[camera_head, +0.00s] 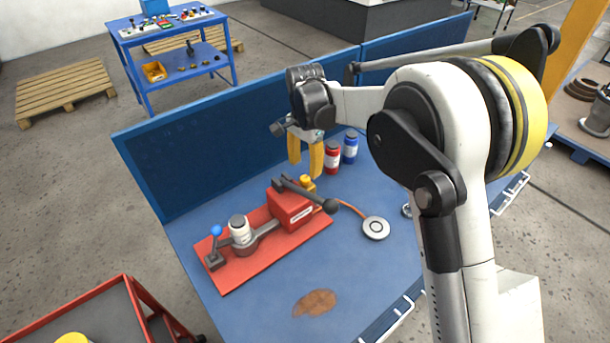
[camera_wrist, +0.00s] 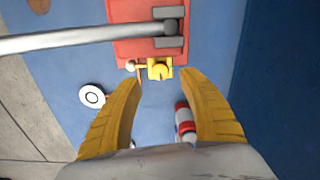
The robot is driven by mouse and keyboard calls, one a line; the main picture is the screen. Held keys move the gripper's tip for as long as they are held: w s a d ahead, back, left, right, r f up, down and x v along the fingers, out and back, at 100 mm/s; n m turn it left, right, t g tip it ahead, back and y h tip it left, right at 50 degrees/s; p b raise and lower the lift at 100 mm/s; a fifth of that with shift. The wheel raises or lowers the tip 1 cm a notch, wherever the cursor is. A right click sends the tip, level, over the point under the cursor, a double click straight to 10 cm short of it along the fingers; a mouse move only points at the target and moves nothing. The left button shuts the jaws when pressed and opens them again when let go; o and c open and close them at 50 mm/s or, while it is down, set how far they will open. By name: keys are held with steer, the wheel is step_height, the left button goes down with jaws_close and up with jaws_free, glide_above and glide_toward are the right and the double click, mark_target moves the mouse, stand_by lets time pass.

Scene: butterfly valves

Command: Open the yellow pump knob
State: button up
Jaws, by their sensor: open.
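The yellow pump knob (camera_head: 307,184) sits at the back end of the red pump block (camera_head: 290,207), partly behind the dark lever bracket in the head view. In the wrist view the yellow knob (camera_wrist: 159,70) shows at the end of the red base, ahead of my fingertips and between them. My gripper (camera_head: 306,172) has yellow fingers, points down and is above the bench near the knob. In the wrist view my gripper (camera_wrist: 161,77) is open with nothing between its fingers. The knob looks apart from both fingers.
Red (camera_head: 332,160) and blue (camera_head: 350,147) cans stand near the blue back panel (camera_head: 240,142). The bench front (camera_head: 365,285) is mostly clear.

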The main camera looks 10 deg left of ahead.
mark_target(305, 178)
step_height(305, 178, up, 7)
steer(key=shift+f+p, duration=0.1)
steer(key=shift+p, duration=0.4)
step_height(305, 178, down, 12)
steer(key=shift+b, duration=0.55)
steer(key=shift+c, duration=0.2)
jaws_close()
